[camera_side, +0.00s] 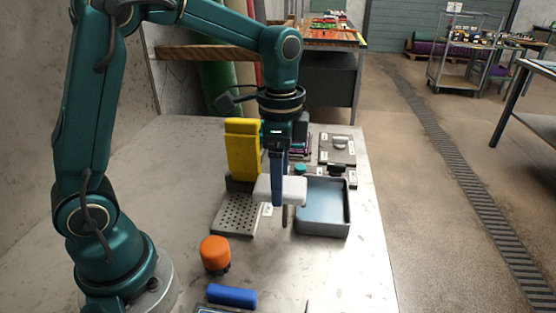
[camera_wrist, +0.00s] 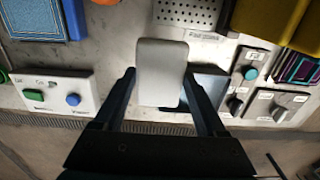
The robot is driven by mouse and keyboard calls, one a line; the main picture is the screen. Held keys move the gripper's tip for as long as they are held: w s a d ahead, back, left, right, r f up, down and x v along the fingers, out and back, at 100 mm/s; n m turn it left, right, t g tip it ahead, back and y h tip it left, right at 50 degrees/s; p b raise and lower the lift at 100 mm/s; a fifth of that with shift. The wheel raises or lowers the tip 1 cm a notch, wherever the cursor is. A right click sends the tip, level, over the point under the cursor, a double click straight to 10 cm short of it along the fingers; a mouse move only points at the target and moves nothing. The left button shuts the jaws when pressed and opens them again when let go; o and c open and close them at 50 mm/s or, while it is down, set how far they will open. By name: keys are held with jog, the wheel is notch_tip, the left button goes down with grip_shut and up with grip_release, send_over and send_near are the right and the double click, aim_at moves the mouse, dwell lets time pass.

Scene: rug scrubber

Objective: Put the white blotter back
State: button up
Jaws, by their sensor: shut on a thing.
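The white blotter (camera_side: 292,189) is a pale rounded block held in my gripper (camera_side: 280,184), above the table between the perforated plate and the grey basin. In the wrist view the blotter (camera_wrist: 162,68) lies between the two fingers of my gripper (camera_wrist: 161,75), its broad pale face toward the camera. The fingers are closed against its sides. It looks clear of the table, but its exact height is hard to tell. It hides part of the basin in the wrist view.
A grey perforated plate (camera_side: 236,217) stands left of the blotter, with a yellow upright piece (camera_side: 242,150) behind it. The grey basin (camera_side: 348,225) is right. An orange knob (camera_side: 215,252) and blue block (camera_side: 231,295) are nearer. A white button box (camera_wrist: 60,97) shows in the wrist view.

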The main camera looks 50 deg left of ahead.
send_over(320, 269)
notch_tip(320, 269, down, 7)
jog(key=shift+s+r, duration=0.1)
jog(key=shift+r, duration=0.05)
jog(key=shift+f, duration=1.85)
jog(key=shift+f, duration=0.15)
jog(key=o, duration=1.4)
notch_tip(320, 269, up, 11)
jog(key=s+a+r+n+t, duration=0.4)
jog(key=s+a+n, duration=0.5)
jog(key=s, duration=0.3)
jog(key=shift+s+a+t, duration=0.2)
jog(key=shift+a+t, duration=0.35)
jog(key=shift+t, duration=0.25)
jog(key=shift+r, duration=0.1)
